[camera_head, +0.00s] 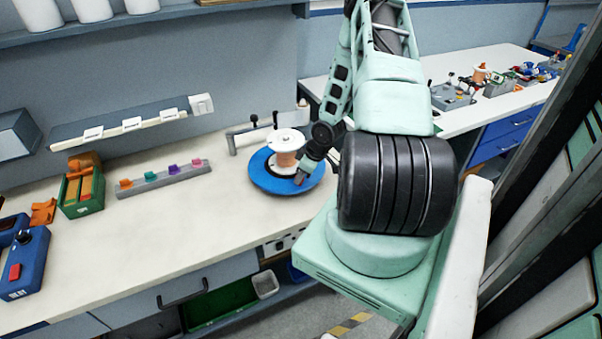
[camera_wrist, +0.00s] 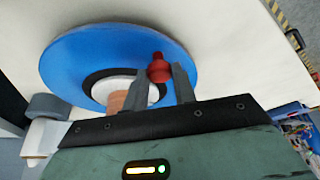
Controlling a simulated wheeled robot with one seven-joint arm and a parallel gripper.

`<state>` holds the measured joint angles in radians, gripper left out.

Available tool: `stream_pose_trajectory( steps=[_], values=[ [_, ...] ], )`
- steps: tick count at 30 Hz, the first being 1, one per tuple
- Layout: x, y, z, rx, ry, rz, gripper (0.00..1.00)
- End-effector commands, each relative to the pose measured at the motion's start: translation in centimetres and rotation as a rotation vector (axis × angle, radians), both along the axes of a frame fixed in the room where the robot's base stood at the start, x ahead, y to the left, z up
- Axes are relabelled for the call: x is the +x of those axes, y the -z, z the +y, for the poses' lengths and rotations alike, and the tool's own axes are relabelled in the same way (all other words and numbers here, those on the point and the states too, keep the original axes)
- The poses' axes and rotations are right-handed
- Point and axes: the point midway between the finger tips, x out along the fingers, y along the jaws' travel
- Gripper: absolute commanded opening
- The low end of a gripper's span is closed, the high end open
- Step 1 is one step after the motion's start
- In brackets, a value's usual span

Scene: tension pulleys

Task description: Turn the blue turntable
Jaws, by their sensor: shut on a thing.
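The blue turntable (camera_head: 262,178) is a flat round disc on the bench, and it fills the upper left of the wrist view (camera_wrist: 75,62). A white and copper-coloured spool (camera_head: 285,150) stands at its middle. In the wrist view a red knob (camera_wrist: 158,70) stands up from the disc near its rim. My gripper (camera_wrist: 161,76) is shut on this knob, one finger on each side. In the head view my gripper (camera_head: 300,179) reaches down to the front right of the disc, and the knob is hidden there.
A grey bracket (camera_head: 232,143) stands on the bench behind the turntable. To the left are a grey strip of coloured pieces (camera_head: 163,179), a green box (camera_head: 82,194) and a blue device with a red button (camera_head: 24,265). The bench front is clear.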

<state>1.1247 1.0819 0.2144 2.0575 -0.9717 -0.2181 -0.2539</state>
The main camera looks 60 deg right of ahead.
Motion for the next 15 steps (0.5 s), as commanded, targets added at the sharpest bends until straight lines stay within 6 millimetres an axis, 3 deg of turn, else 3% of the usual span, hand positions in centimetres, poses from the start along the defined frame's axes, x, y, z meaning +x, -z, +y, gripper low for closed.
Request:
stream_pose_trajectory(
  steps=[12,13,15],
  values=[
    [0.02,-0.04,-0.07,-0.001,-0.003,-0.001,0.00],
    [0.01,-0.04,-0.06,-0.001,-0.003,-0.001,0.32],
    [0.01,-0.04,-0.06,-0.001,-0.003,0.000,0.47]
  ],
)
